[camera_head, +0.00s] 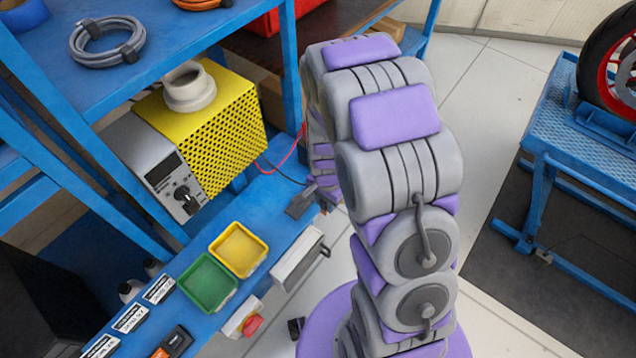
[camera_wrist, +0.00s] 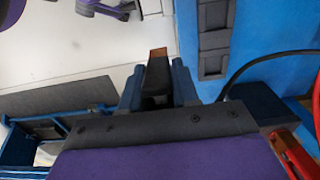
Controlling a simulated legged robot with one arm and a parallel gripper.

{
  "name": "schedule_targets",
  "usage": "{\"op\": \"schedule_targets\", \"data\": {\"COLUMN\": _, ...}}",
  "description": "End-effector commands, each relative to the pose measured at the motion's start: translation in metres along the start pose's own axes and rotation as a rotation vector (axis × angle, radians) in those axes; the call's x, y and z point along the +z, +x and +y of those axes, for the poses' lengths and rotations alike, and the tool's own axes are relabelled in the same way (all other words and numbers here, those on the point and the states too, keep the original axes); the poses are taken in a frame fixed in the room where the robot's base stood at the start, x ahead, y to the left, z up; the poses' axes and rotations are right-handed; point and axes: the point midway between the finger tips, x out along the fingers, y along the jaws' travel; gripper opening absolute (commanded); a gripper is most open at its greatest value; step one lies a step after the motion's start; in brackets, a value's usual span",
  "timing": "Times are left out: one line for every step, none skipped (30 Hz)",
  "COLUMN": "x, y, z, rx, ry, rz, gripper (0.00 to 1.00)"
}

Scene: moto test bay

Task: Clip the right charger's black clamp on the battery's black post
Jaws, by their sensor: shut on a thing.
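In the wrist view my gripper (camera_wrist: 157,80) has its two blue fingers closed on a black clamp (camera_wrist: 156,73) with a copper-coloured tip. The tip points away from my gripper, over pale floor beside the blue bench. A red clamp (camera_wrist: 296,152) shows at the lower right, apart from my fingers. In the head view the charger (camera_head: 205,130), yellow with a grey front, stands on the bench; a red and a black cable run from it towards my arm. My arm hides most of my gripper there. I cannot make out the battery or its black post in either view.
The blue bench (camera_head: 190,285) carries a green tray (camera_head: 208,283) and a yellow tray (camera_head: 239,250). A red button (camera_head: 252,325) sits at its front edge. A black cable (camera_wrist: 250,64) arcs beside my gripper. A blue lift (camera_head: 585,150) with a wheel stands right; floor between is clear.

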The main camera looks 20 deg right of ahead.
Motion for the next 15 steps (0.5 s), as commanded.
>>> {"op": "schedule_targets", "data": {"x": 0.007, "y": -0.003, "z": 0.011, "rx": 0.005, "ry": 0.001, "rz": -0.004, "gripper": 0.03}}
{"op": "schedule_targets", "data": {"x": 0.009, "y": -0.003, "z": 0.016, "rx": 0.005, "ry": 0.001, "rz": -0.004, "gripper": 0.03}}
{"op": "schedule_targets", "data": {"x": 0.012, "y": -0.004, "z": 0.021, "rx": 0.003, "ry": 0.000, "rz": -0.003, "gripper": 0.03}}
{"op": "schedule_targets", "data": {"x": 0.014, "y": -0.004, "z": 0.024, "rx": 0.002, "ry": 0.000, "rz": -0.001, "gripper": 0.03}}
{"op": "schedule_targets", "data": {"x": 0.016, "y": -0.005, "z": 0.028, "rx": 0.001, "ry": 0.000, "rz": -0.001, "gripper": 0.03}}
{"op": "schedule_targets", "data": {"x": 0.019, "y": -0.005, "z": 0.033, "rx": 0.002, "ry": 0.001, "rz": -0.002, "gripper": 0.03}}
{"op": "schedule_targets", "data": {"x": 0.021, "y": -0.005, "z": 0.037, "rx": 0.003, "ry": 0.001, "rz": -0.003, "gripper": 0.03}}
{"op": "schedule_targets", "data": {"x": 0.023, "y": -0.005, "z": 0.039, "rx": 0.003, "ry": 0.001, "rz": -0.003, "gripper": 0.03}}
{"op": "schedule_targets", "data": {"x": 0.025, "y": -0.005, "z": 0.042, "rx": 0.002, "ry": 0.001, "rz": -0.003, "gripper": 0.03}}
{"op": "schedule_targets", "data": {"x": 0.025, "y": -0.005, "z": 0.044, "rx": 0.002, "ry": 0.000, "rz": -0.002, "gripper": 0.03}}
{"op": "schedule_targets", "data": {"x": 0.026, "y": -0.006, "z": 0.046, "rx": 0.001, "ry": 0.000, "rz": -0.002, "gripper": 0.03}}
{"op": "schedule_targets", "data": {"x": 0.027, "y": -0.006, "z": 0.047, "rx": 0.001, "ry": 0.000, "rz": -0.001, "gripper": 0.03}}
{"op": "schedule_targets", "data": {"x": 0.028, "y": -0.006, "z": 0.049, "rx": 0.000, "ry": 0.000, "rz": -0.001, "gripper": 0.03}}
{"op": "schedule_targets", "data": {"x": 0.029, "y": -0.006, "z": 0.050, "rx": 0.000, "ry": 0.000, "rz": -0.001, "gripper": 0.03}}
{"op": "schedule_targets", "data": {"x": 0.029, "y": -0.006, "z": 0.051, "rx": 0.000, "ry": 0.000, "rz": -0.001, "gripper": 0.03}}
